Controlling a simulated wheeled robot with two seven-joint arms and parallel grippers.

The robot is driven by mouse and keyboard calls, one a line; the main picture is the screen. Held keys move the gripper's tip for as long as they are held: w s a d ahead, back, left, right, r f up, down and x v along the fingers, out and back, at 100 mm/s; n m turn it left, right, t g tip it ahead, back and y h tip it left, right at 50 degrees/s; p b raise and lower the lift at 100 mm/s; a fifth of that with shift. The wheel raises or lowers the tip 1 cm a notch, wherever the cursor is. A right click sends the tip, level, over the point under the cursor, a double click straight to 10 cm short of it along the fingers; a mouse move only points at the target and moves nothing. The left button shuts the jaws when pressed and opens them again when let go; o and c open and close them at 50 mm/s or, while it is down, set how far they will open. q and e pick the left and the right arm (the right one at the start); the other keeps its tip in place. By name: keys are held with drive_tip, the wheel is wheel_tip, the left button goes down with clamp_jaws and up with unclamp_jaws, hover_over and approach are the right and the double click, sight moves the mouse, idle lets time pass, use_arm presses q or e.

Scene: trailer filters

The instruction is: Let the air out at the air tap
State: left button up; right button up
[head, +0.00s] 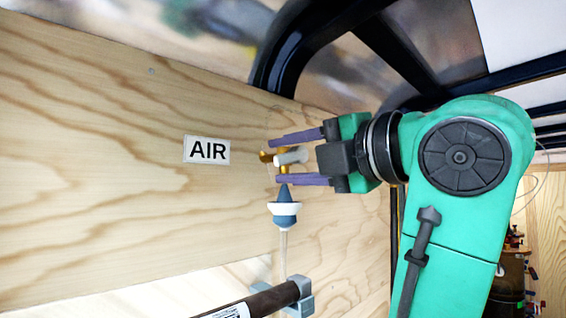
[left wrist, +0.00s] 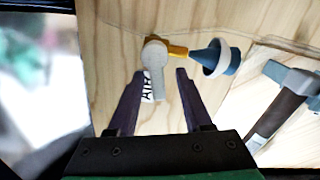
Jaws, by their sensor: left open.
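The air tap (head: 265,156) is a small brass fitting on the plywood wall, with a pale grey lever handle (head: 290,157). In the left wrist view, the brass tap (left wrist: 177,52) lies just beyond the fingertips and its grey lever (left wrist: 159,78) points back between the fingers. A blue cone with a white ring (head: 285,205) is joined to the tap's outlet. My left gripper (head: 275,161) is open, its purple fingers on either side of the lever. I see no clear contact between fingers and lever. My right gripper is not in view.
An AIR label (head: 207,150) is on the plywood wall, left of the tap. A clear tube (head: 283,250) runs from the cone down toward a dark cylinder (head: 270,300) in grey clips. A black frame bar (head: 295,45) curves above the gripper.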

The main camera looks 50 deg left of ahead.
use_arm(q)
drive_tip(key=shift+s+d, duration=0.1)
drive_tip(key=shift+d, duration=0.1)
drive_tip(key=c, duration=0.3)
drive_tip(key=shift+s+r, duration=0.1)
drive_tip(key=shift+s, duration=0.1)
clamp_jaws()
drive_tip(key=shift+w+f+n, duration=0.15)
drive_tip(key=shift+f+n, duration=0.15)
drive_tip(key=shift+n, duration=0.3)
drive_tip(key=shift+f+n+b, duration=0.1)
drive_tip(key=shift+n+b, duration=0.25)
drive_tip(key=shift+n, duration=0.55)
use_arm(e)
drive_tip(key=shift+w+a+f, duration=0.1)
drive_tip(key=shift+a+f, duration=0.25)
use_arm(q)
drive_tip(key=shift+o, duration=0.9)
unclamp_jaws()
drive_tip(key=shift+a, duration=0.1)
drive_tip(key=shift+o, duration=0.6)
drive_tip(key=shift+a, duration=0.15)
drive_tip(key=shift+a+f, duration=0.1)
drive_tip(key=shift+a, duration=0.2)
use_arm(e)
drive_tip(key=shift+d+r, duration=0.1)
